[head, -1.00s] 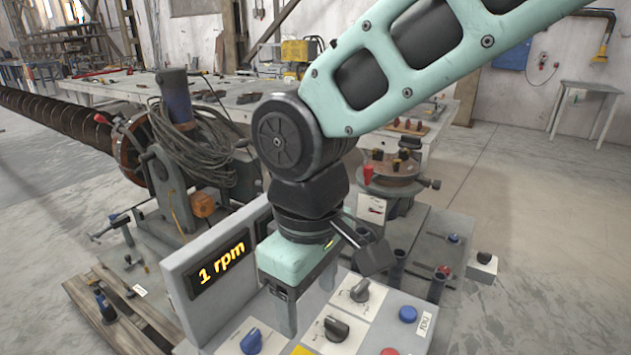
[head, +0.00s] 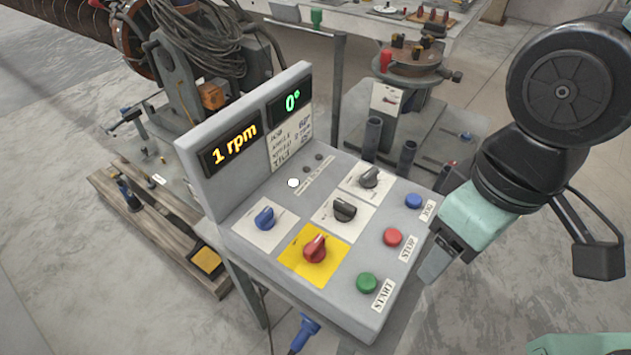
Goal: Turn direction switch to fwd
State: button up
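The control panel (head: 232,232) shows in the head view with several rotary knobs on its sloped top. A blue knob (head: 264,218) is at the left, a black knob (head: 344,210) near the middle, another black knob (head: 370,177) behind it, and a red knob (head: 315,247) on a yellow plate. The small labels beside the knobs are unreadable, so I cannot tell which is the direction switch. My gripper (head: 440,265) is by the panel's right edge, pointing down, apart from all the knobs. Its finger gap is not clear from this angle.
Blue (head: 413,201), red (head: 393,237) and green (head: 367,283) push buttons line the panel's right side. Grey tubes (head: 373,138) stand behind the panel. A wooden pallet (head: 160,230) lies at the left.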

aim_at(344, 212)
jog(key=l+u, duration=0.2)
jog(key=u, duration=0.2)
jog(key=k+l+u, duration=0.15)
jog(key=u, duration=0.25)
